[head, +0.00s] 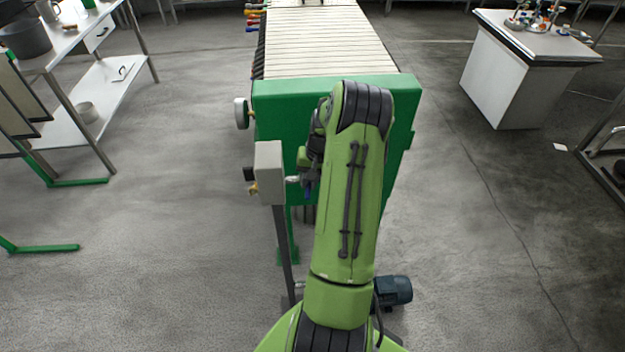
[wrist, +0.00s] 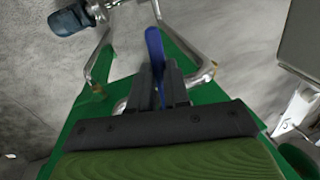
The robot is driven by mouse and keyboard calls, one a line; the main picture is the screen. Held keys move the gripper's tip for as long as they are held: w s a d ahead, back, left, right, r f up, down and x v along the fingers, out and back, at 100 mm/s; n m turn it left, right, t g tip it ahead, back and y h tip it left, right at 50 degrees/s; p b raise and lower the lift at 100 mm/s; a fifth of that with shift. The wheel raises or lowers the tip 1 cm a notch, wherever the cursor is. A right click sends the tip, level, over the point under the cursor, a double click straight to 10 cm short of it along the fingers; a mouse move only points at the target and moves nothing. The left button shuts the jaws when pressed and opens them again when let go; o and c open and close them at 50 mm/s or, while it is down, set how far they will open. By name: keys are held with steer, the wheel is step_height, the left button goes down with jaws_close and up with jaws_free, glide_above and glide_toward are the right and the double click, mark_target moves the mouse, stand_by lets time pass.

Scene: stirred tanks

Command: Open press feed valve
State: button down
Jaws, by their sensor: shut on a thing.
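The press feed valve shows as a blue lever handle (wrist: 154,45) in the wrist view, sticking out past my fingertips. My gripper (wrist: 161,82) is shut on this blue handle, with a dark finger on either side. The valve body is hidden behind my fingers. In the head view a small bit of the blue handle (head: 308,191) shows just left of my arm, below the dark gripper parts (head: 311,165). The filter press (head: 275,112) stands straight ahead, with a green end plate and a row of white plates. My forearm covers the middle of its end.
A grey box (head: 269,172) on a dark post stands close left of my gripper. A blue motor (head: 393,290) sits low at right; bent metal pipes (wrist: 190,50) flank the handle.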

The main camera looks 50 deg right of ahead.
steer(key=shift+w+a+m, duration=0.4)
steer(key=shift+w+m, duration=0.2)
steer(key=shift+m, duration=0.4)
steer(key=c, duration=1.1)
jaws_free()
